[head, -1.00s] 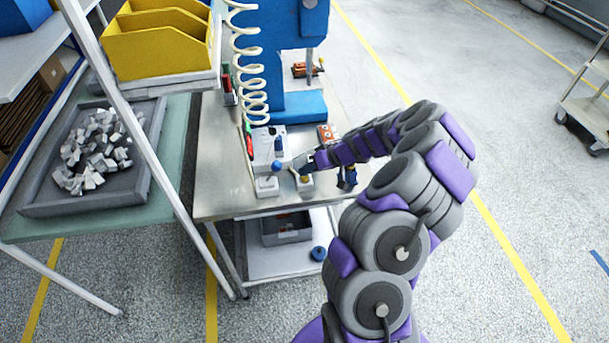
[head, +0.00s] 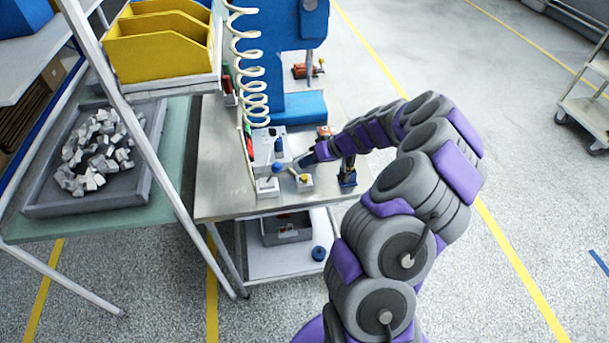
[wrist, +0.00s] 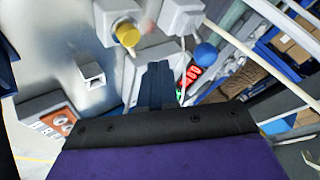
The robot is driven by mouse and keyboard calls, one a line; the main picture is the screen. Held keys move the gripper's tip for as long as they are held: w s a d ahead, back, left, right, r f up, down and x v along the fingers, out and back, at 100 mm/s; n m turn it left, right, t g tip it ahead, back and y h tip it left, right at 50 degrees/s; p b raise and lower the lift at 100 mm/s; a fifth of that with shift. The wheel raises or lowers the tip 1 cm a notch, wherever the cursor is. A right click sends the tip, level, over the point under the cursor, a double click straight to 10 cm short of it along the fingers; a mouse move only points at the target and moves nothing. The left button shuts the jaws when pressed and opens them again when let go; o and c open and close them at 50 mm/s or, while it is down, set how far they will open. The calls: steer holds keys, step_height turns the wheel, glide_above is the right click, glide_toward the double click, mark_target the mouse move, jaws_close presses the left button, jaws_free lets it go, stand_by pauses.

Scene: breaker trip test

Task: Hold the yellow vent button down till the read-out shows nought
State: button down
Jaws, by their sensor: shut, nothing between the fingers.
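The yellow button (head: 304,178) stands on a small white box (head: 305,186) near the front of the metal bench. In the wrist view the yellow button (wrist: 127,34) is a round cap on its white box, at the upper left of my fingers. My gripper (head: 302,161) is beyond and above the button in the head view. In the wrist view my gripper (wrist: 158,72) is shut and empty, its fingertips apart from the button.
A blue ball knob (head: 277,168) on another white box stands just left of the button. A blue machine (head: 300,105) is behind. A white coiled hose (head: 245,60) hangs at left.

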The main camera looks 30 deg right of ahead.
steer(key=shift+r, duration=1.3)
steer(key=s+a+r+n+g, duration=0.1)
steer(key=s+a+r+g, duration=0.1)
steer(key=s+a+r, duration=0.3)
steer(key=s+a+r+n+g, duration=0.1)
steer(key=s+a+r, duration=0.2)
steer(key=a, duration=0.5)
steer(key=s+a+r+n+g, duration=0.1)
steer(key=s+a+r+g, duration=0.15)
steer(key=a+r, duration=0.3)
steer(key=s+d+m+g+h, duration=0.1)
steer(key=s+m+h, duration=0.3)
steer(key=s, duration=2.4)
steer(key=g+h, duration=0.1)
steer(key=h, duration=0.2)
steer(key=shift+s+r, duration=0.15)
steer(key=shift+s, duration=0.25)
